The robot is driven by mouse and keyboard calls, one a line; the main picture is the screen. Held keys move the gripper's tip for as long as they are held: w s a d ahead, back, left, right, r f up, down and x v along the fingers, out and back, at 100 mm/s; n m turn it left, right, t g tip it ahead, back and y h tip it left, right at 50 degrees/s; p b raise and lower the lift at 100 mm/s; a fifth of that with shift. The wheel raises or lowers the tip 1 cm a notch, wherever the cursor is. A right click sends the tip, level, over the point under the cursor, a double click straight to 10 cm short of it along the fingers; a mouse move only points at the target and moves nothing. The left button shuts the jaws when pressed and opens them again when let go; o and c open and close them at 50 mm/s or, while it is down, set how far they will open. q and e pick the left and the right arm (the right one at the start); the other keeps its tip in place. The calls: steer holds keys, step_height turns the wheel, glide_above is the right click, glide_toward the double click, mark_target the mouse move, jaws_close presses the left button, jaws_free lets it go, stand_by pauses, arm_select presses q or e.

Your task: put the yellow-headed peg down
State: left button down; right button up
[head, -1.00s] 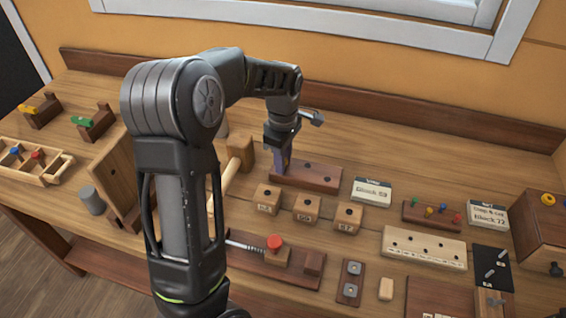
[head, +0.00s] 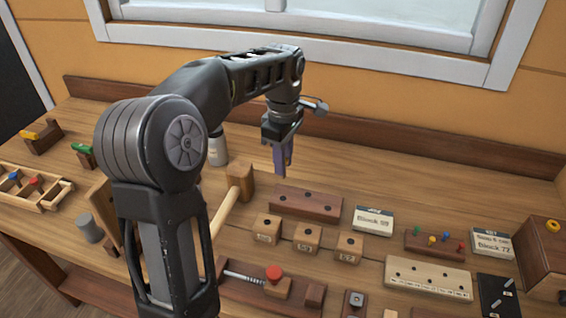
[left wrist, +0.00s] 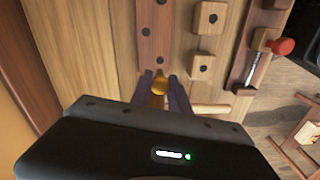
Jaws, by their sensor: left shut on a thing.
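My left gripper (head: 282,168) hangs above the left end of a long dark block with holes (head: 310,203), clear of it. Its purple fingers (left wrist: 162,88) are shut on the yellow-headed peg (left wrist: 160,83), whose rounded yellow head shows between the fingertips in the left wrist view. The peg's shaft is hidden there, and I cannot make the peg out in the head view. The dark block also shows beyond the fingers in the left wrist view (left wrist: 154,18), with open holes in its top. My right gripper is not in view.
Small holed cubes (head: 307,236) stand in front of the dark block. A wooden mallet (head: 238,185) is just left of it, and a label card (head: 373,221) to its right. A red-knobbed plunger board (head: 273,275) lies nearer. Bare bench lies behind the block.

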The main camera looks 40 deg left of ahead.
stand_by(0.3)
arm_select(q)
steer(key=w+d+f+m, duration=0.2)
steer(key=d+m, duration=0.6)
steer(key=m, duration=0.1)
steer(key=w+d+f+m, duration=0.2)
steer(key=d+f+m, duration=0.1)
steer(key=d+m, duration=0.6)
steer(key=shift+d+f+m, duration=0.15)
steer(key=shift+m, duration=0.65)
